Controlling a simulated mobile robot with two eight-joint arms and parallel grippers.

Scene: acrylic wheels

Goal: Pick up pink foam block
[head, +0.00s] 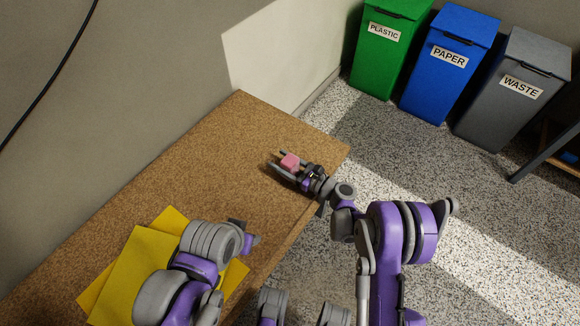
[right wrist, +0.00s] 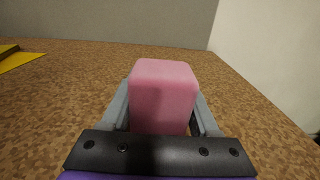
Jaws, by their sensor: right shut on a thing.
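The pink foam block (head: 290,161) is a small pink block with rounded edges, over the far right part of the brown table. My right gripper (head: 287,164) is shut on it, with one finger on each side. In the right wrist view the pink foam block (right wrist: 162,95) stands between the two grey fingers of the right gripper (right wrist: 162,108). I cannot tell whether the block touches the table. My left gripper (head: 246,240) is near the yellow sheets at the front left; its fingers are too unclear to judge.
The brown table (head: 200,155) is mostly bare. Yellow sheets (head: 135,262) lie at its front left and show in the right wrist view (right wrist: 15,58). Green (head: 378,60), blue (head: 437,80) and grey (head: 495,105) bins stand on the floor beyond. A wall borders the table's far left side.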

